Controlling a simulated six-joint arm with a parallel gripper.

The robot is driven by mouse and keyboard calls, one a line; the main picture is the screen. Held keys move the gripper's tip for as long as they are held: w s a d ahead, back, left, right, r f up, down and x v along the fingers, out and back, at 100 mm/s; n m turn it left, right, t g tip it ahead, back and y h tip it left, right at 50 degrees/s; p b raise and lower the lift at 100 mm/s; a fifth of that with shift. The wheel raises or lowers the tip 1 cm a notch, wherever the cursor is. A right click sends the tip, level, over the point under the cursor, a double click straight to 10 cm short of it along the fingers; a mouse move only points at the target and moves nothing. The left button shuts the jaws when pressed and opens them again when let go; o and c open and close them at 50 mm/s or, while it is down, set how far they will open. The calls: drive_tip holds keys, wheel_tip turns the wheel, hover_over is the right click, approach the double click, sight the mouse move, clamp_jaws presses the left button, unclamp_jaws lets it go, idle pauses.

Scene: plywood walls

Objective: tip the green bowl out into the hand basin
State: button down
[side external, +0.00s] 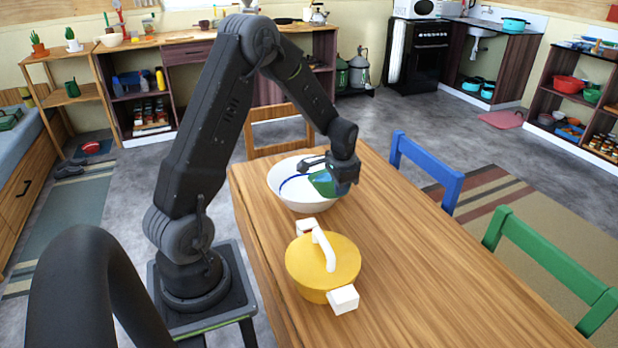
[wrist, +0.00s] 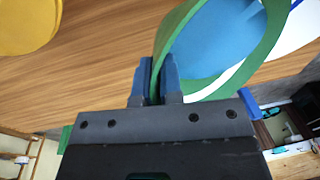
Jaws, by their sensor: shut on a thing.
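The green bowl (side external: 325,183) is tilted over the near right part of the white hand basin (side external: 297,201), which has a blue ring inside. In the wrist view, the green rim of the bowl (wrist: 172,42) sits between the two blue fingers of my gripper (wrist: 156,82), and its inside looks blue. My gripper (side external: 338,176) is shut on the rim in the side view. Part of the white basin (wrist: 285,38) shows behind the bowl. The bowl hides some of the basin's inside, and I cannot tell what lies there.
A yellow pot (side external: 322,262) with a lid and white handles stands on the wooden table (side external: 440,270), nearer the camera than the basin. A blue chair (side external: 428,168), a green chair (side external: 550,258) and a wooden chair (side external: 275,130) stand around the table. The right table half is clear.

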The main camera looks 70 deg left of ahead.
drive_tip(key=shift+s+a+r+h+p, duration=0.1)
drive_tip(key=shift+a+h+p, duration=0.35)
drive_tip(key=shift+a+h, duration=0.45)
drive_tip(key=shift+s+a+r+h+p, duration=0.1)
drive_tip(key=shift+a+h+p, duration=0.5)
drive_tip(key=shift+a, duration=0.5)
idle(0.4)
drive_tip(key=shift+s+a+r+t+h+p, duration=0.1)
drive_tip(key=shift+a+r+t+h+p, duration=0.15)
drive_tip(key=shift+a+r+h+p, duration=0.65)
drive_tip(key=shift+s+a+r+t+h+p, duration=0.1)
drive_tip(key=shift+a+r+t+h+p, duration=0.15)
drive_tip(key=shift+a+r+h+p, duration=0.65)
idle(1.4)
drive_tip(key=shift+d+f+h+b, duration=0.2)
drive_tip(key=shift+d+h+b, duration=0.15)
drive_tip(key=shift+b, duration=0.1)
